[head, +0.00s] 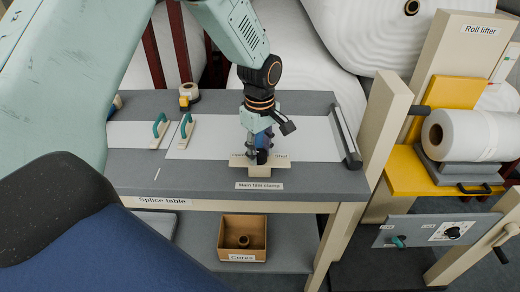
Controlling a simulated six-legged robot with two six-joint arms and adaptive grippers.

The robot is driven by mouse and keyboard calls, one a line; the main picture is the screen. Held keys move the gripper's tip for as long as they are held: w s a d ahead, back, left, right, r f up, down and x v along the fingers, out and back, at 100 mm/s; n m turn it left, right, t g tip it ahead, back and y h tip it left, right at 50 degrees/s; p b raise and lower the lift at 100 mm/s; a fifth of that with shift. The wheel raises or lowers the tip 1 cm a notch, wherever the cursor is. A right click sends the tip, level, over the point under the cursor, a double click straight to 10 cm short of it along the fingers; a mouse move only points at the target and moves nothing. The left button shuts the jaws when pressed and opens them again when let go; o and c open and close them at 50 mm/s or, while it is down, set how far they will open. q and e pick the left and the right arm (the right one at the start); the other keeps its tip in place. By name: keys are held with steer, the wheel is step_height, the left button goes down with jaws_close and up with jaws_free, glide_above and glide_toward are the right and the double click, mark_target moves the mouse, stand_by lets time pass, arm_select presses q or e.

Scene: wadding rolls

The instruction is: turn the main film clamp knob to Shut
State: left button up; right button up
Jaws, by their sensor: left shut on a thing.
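My left gripper (264,147) reaches down onto the front of the splice table, fingers closed on the main film clamp knob. The knob is mostly hidden behind the fingers. A cream label plate (243,161) shows behind it; its lettering is largely covered, so I cannot read which way the knob points. Below the plate is a small cream block (260,171), and the label "Main film clamp" (259,186) is in front on the table edge. My right gripper is not in view.
The splice table (215,186) carries a white film sheet, two green-handled bars (186,130) and a tape roll (189,91). A cores box (243,221) is below. At right are the roll lifter (448,65), a white roll (470,135) and a control panel (425,232).

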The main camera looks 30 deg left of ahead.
arm_select(q)
steer(key=shift+c, duration=0.9)
